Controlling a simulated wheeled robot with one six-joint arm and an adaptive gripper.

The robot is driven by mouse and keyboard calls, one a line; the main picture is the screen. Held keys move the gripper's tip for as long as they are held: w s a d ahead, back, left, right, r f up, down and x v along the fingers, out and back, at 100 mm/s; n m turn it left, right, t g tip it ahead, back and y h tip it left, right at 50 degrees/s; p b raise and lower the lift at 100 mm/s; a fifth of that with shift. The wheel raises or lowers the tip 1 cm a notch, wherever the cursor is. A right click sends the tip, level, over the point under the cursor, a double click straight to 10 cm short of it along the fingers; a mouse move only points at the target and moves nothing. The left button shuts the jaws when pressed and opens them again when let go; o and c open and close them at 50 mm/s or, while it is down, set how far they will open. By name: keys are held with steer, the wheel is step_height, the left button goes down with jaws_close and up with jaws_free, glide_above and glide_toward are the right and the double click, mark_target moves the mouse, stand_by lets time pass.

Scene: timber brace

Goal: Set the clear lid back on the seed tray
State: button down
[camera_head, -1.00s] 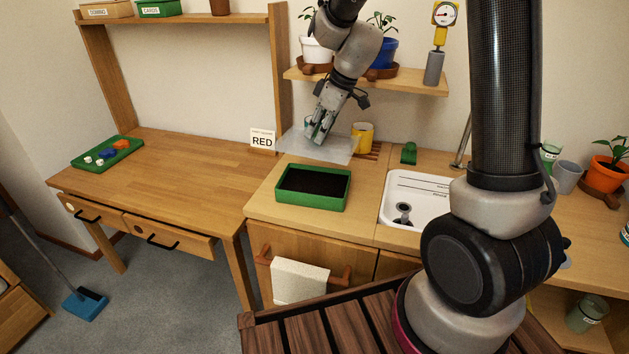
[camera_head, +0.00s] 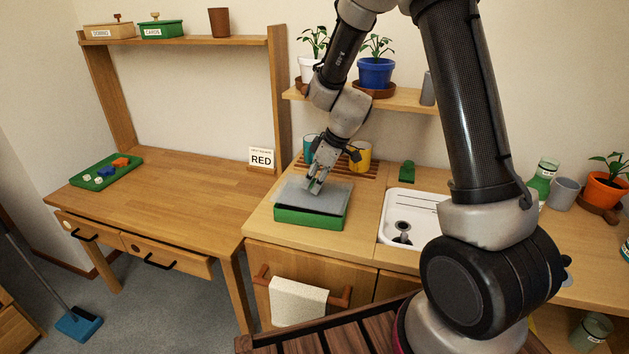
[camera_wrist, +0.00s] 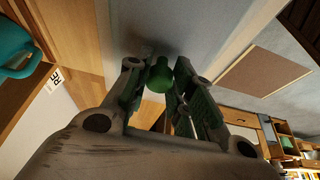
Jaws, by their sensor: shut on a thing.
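The green seed tray (camera_head: 309,218) with dark soil stands on the wooden counter left of the sink. The clear lid (camera_head: 335,195) is over the tray and looks roughly level, covering most of the soil. I cannot tell whether it touches the rim. My gripper (camera_head: 315,187) points down above the lid, shut on its knob. In the wrist view the green knob (camera_wrist: 160,75) sits between the fingers, with the translucent lid (camera_wrist: 185,25) beyond it.
A "RED" sign (camera_head: 261,159) stands at back left. The white sink (camera_head: 410,215) is to the right. A shelf with potted plants hangs above.

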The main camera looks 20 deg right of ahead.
steer(key=shift+f, duration=0.4)
steer(key=shift+f, duration=0.2)
steer(key=c, duration=1.2)
jaws_free()
steer(key=shift+c, duration=0.2)
